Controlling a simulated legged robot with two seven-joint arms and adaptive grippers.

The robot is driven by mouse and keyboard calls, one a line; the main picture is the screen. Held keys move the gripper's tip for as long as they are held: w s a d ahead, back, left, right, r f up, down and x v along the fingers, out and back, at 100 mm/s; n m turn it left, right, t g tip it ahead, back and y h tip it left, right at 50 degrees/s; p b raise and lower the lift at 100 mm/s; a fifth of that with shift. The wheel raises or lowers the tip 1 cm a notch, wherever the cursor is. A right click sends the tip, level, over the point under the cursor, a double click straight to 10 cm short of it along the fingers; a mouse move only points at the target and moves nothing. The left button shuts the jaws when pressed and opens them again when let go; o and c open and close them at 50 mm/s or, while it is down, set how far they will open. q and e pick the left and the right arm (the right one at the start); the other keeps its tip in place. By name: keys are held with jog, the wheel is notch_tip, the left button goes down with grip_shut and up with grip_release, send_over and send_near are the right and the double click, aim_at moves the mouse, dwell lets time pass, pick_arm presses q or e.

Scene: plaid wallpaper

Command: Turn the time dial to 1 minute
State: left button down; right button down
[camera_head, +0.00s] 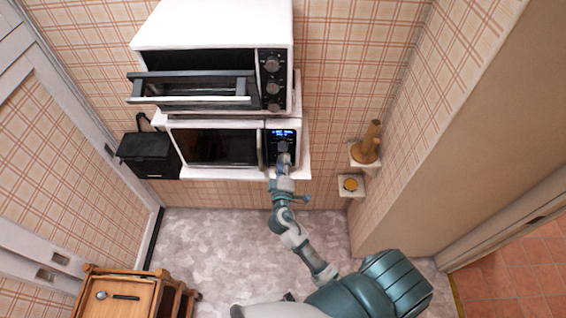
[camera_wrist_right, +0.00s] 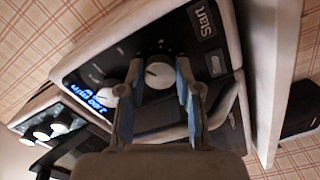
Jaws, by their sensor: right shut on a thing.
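The white microwave (camera_head: 215,122) sits on a wall shelf, with a dark control panel on its right side and a lit blue display (camera_head: 284,133). My right gripper (camera_head: 284,162) is at this panel and covers part of it. In the right wrist view, the fingers of my right gripper (camera_wrist_right: 157,85) stand on either side of a round dial (camera_wrist_right: 158,74) with a pale face and are shut on it. A second pale knob (camera_wrist_right: 107,95) lies to the left, beside the blue display (camera_wrist_right: 88,104). The display's digits are hard to read. My left gripper is not in view.
A white toaster oven (camera_head: 215,30) with its door open stands above the microwave. A black box (camera_head: 150,153) is at the left of the shelf. Small wall shelves at the right hold a brown vase (camera_head: 367,148). A wooden cart (camera_head: 118,292) stands at the lower left.

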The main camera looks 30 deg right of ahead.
jog(key=shift+f, duration=0.2)
jog(key=c, duration=1)
grip_release()
jog(key=shift+o, duration=1.1)
jog(key=shift+w, duration=0.1)
jog(key=v, duration=1.2)
jog(key=shift+w, duration=0.1)
